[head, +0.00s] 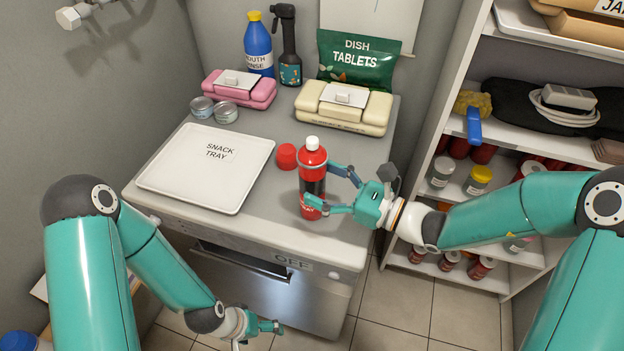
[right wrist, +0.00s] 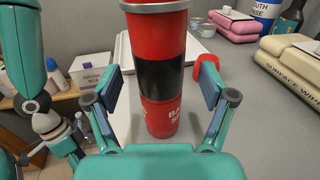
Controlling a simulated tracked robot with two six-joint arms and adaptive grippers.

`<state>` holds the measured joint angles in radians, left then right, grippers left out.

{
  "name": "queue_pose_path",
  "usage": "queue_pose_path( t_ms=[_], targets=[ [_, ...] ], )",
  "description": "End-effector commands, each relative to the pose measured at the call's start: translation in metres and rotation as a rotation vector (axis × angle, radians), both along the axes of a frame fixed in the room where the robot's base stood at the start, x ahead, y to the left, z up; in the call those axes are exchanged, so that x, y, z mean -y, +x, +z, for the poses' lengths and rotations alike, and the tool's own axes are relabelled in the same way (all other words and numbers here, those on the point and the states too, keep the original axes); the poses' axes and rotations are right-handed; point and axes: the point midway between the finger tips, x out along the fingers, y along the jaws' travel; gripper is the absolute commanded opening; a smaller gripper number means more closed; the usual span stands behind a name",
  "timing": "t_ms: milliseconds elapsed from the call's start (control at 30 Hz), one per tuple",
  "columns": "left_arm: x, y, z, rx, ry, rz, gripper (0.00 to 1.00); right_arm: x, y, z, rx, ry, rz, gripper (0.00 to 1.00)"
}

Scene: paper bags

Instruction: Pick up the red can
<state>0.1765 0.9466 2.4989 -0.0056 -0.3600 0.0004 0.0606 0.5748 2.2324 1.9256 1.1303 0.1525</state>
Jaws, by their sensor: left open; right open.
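A red can with a black band and a white top (head: 312,172) stands upright near the front edge of the grey counter. In the right wrist view the red can (right wrist: 158,50) stands ahead, between the two fingers. My right gripper (head: 328,190) is open at the can's right side, its fingers reaching to either side of it. In the right wrist view a gap shows between each finger and the can. My left gripper (head: 262,328) is open and empty, low in front of the counter.
A red cap or small red item (head: 287,156) stands just behind the can. A white snack tray (head: 165,191) lies to the left. Wipes packs (head: 343,122), a mouth rinse bottle (head: 257,42) and a dish tablets bag (head: 357,72) stand behind. A shelf (head: 452,105) stands right.

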Motion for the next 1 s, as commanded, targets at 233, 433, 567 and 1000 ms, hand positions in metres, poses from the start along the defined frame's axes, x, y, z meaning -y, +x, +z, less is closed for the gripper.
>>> queue_pose_path(
  t_ms=[233, 433, 567, 1000],
  targets=[
    [0.000, 0.000, 0.007, 0.000, 0.000, 0.000, 0.88, -0.023, 0.012, 0.000, -0.001, 0.000, 0.000, 0.82],
    [0.000, 0.000, 0.006, 0.000, 0.000, 0.000, 0.88, -0.023, 0.013, 0.000, 0.000, 0.000, -0.002, 0.82],
    [0.000, 0.000, 0.006, 0.000, 0.000, 0.000, 0.88, -0.023, 0.012, 0.000, 0.000, 0.000, -0.001, 0.64],
    [0.000, 0.000, 0.006, 0.000, 0.000, 0.000, 0.88, -0.022, 0.013, 0.001, 0.002, 0.001, -0.002, 0.04]
  ],
)
